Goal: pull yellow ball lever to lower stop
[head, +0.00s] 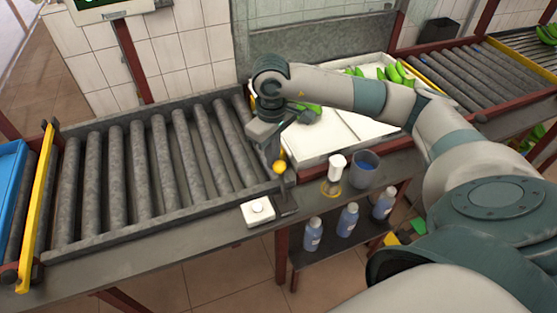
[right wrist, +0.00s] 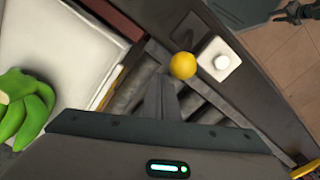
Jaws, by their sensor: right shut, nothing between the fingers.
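The yellow ball (head: 280,167) is the knob of a lever on a dark mount (head: 287,203) at the front edge of the conveyor. In the right wrist view the ball (right wrist: 183,66) shows just beyond my fingertips, and its stem is hidden. My right gripper (head: 274,152) points down close above and beside the ball in the head view. It is shut and empty; its closed fingers (right wrist: 160,88) show in the right wrist view. I cannot tell if they touch the ball. My left gripper is not in the head view.
A white button box (head: 258,210) sits just left of the lever mount. A white-capped bottle (head: 335,175) and a grey cup (head: 364,168) stand to its right. Behind are rollers (head: 160,180) and a white tray (head: 345,135) with green bananas (head: 398,75).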

